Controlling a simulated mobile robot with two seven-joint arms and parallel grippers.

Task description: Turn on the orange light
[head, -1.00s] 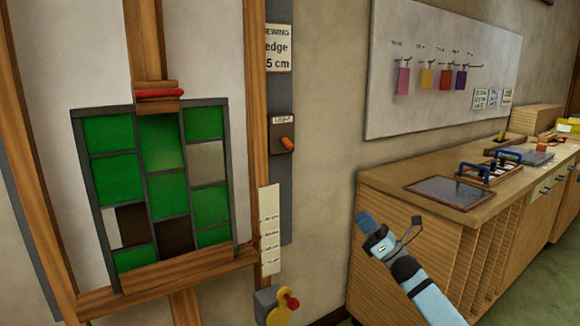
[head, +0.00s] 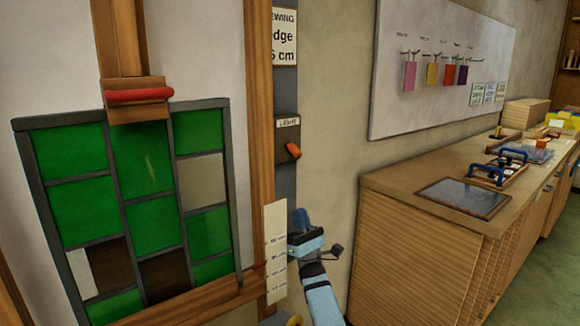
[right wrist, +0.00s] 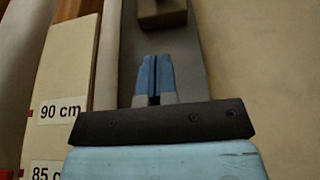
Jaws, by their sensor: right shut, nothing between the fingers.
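The light switch is a dark box (head: 285,140) with an orange lever (head: 293,150) and a small label above it, on the grey strip beside the easel. The lever tilts down to the right. My right gripper (head: 301,218) is below the switch, in front of the grey strip, apart from the lever. In the right wrist view its blue fingers (right wrist: 154,76) are closed together and empty, pointing up towards the bottom of the switch box (right wrist: 162,14). My left gripper is not in view.
The wooden easel (head: 261,120) holds a leaded panel (head: 110,205) of green, brown and pale panes at left. A height scale (head: 276,250) stands just left of my right gripper. A wooden cabinet (head: 420,245) is at right. Bare wall lies between strip and cabinet.

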